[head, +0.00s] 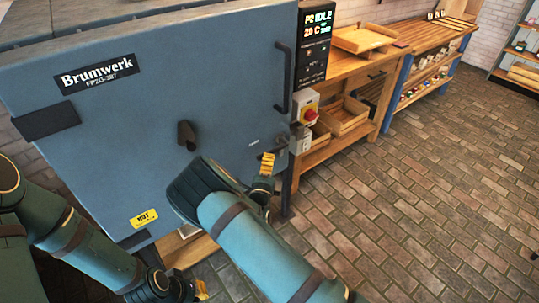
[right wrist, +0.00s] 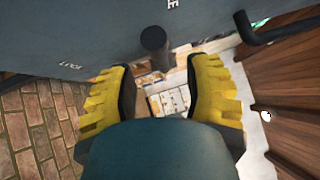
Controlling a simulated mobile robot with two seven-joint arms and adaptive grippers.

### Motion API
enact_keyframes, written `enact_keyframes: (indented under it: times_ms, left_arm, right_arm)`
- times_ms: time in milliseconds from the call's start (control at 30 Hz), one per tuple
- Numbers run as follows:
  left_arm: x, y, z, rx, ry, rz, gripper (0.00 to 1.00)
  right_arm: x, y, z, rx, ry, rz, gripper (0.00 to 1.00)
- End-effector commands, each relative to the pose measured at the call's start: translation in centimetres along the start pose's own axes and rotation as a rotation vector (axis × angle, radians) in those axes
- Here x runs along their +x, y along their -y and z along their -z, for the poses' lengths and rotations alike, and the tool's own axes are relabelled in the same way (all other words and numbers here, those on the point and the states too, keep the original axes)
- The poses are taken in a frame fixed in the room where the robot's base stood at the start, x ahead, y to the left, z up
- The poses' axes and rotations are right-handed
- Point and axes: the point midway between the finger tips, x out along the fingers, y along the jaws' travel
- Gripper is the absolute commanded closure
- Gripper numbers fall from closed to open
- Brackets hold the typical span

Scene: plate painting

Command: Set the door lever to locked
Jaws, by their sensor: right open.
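The blue-grey kiln door (head: 130,100) is shut. In the right wrist view, a dark round-ended lever (right wrist: 153,40) stands out from the door near small white lettering, ahead of and between my right fingers. I cannot read its setting. My right gripper (head: 264,166) is open in front of the door's lower right; its yellow fingers also show in the right wrist view (right wrist: 160,95), apart and empty. My left gripper (head: 190,290) hangs low at the bottom of the head view, mostly hidden; its jaws cannot be made out.
A dark bar handle (head: 280,80) runs down the door's right side. A dark fitting (head: 187,134) sits mid-door. A display panel (head: 313,42) and a red switch (head: 308,115) are right of the door. Wooden benches (head: 350,75) stand beyond. The brick floor (head: 430,200) at right is clear.

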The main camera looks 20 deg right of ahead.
Motion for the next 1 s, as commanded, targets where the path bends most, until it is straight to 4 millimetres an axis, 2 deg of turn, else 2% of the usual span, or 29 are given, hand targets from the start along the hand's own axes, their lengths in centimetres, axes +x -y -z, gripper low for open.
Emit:
enact_keyframes:
  times_ms: [100,300,700,833,867,1000]
  left_arm:
    - [0.4,0.1,0.0,0.0,-0.002,0.0,1.0]
    - [0.7,0.2,0.1,0.001,-0.003,0.0,1.0]
    - [0.7,0.2,0.1,0.0,-0.004,0.0,1.0]
    - [0.7,0.2,0.1,0.0,-0.004,0.0,1.0]
    - [0.7,0.2,0.1,0.0,-0.004,0.0,1.0]
    - [0.7,0.2,0.1,0.0,-0.004,0.0,1.0]
  right_arm:
    - [2.1,0.0,0.1,0.002,-0.002,0.002,0.5]
    - [4.0,-0.1,0.1,0.001,-0.002,0.0,0.5]
    - [4.6,0.0,0.0,0.0,-0.001,-0.001,0.51]
    - [4.5,0.0,0.0,0.0,-0.001,-0.001,0.96]
    - [4.5,0.0,0.0,0.0,-0.001,-0.001,1.0]
    - [4.5,0.0,0.0,0.0,-0.001,-0.001,1.0]
